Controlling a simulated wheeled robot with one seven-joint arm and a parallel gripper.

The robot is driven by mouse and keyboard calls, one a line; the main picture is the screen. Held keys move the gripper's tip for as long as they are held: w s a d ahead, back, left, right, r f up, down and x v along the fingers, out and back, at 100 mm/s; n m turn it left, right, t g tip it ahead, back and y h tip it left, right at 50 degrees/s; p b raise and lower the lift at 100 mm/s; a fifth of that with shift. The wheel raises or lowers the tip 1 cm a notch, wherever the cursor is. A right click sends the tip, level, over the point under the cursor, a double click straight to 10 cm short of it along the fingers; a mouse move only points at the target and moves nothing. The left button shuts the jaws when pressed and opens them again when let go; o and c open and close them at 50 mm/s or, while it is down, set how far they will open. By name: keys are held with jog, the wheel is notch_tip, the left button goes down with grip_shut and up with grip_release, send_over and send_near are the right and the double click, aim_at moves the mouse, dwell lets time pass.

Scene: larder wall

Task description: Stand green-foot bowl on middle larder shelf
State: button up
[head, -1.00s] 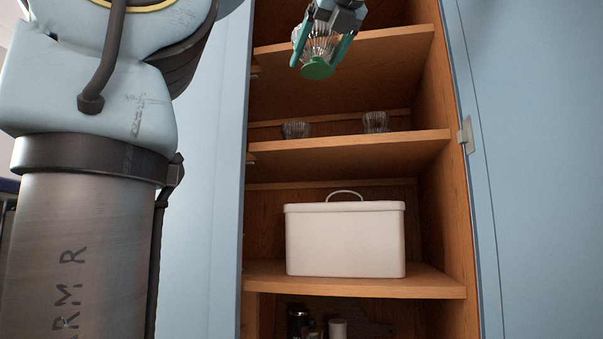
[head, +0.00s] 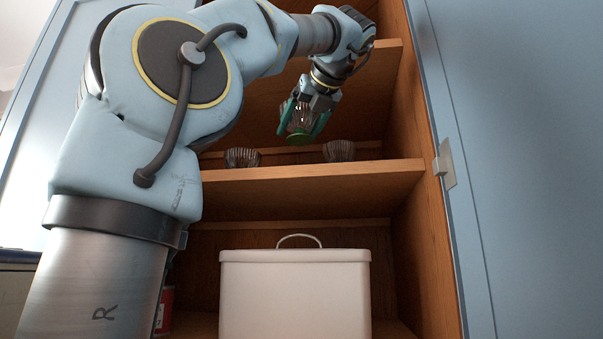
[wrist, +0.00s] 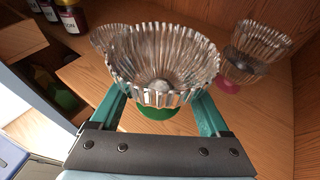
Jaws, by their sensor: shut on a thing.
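My gripper (head: 301,127) is shut on the green-foot bowl, a fluted clear glass bowl (head: 297,112) with a green foot (head: 299,139). It holds the bowl upright, foot down, above the middle larder shelf (head: 310,184), below the shelf over it. A gap shows between foot and shelf front edge. In the wrist view the bowl (wrist: 165,55) is between the two green fingers, its foot (wrist: 163,112) partly hidden. Two other fluted glass bowls stand on the shelf, one left (head: 242,157) and one right (head: 339,151); the right one shows a pink foot (wrist: 228,85) in the wrist view.
A white lidded box (head: 295,295) stands on the shelf below. A red can (head: 163,312) is beside it, partly behind my arm. Dark jars (wrist: 74,16) show at the wrist view's top left. An open door (head: 530,160) bounds the right. Bare shelf shows between the two standing bowls.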

jog(key=w+d+p, duration=0.2)
jog(key=w+p, duration=0.1)
jog(key=w, duration=0.6)
jog(key=shift+w+d+r, duration=0.2)
jog(key=shift+w, duration=0.1)
jog(key=shift+w+f, duration=0.15)
jog(key=shift+f, duration=0.45)
jog(key=shift+w+f, duration=0.15)
jog(key=shift+f, duration=0.45)
jog(key=shift+c, duration=0.9)
jog(key=shift+s+f, duration=0.15)
jog(key=shift+f, duration=0.15)
jog(key=shift+d+f+b, duration=0.1)
jog(key=shift+f+b, duration=0.2)
jog(key=shift+f, duration=1.2)
jog(key=shift+w+f, duration=0.3)
jog(key=shift+f, duration=0.35)
jog(key=shift+f, duration=0.1)
grip_shut()
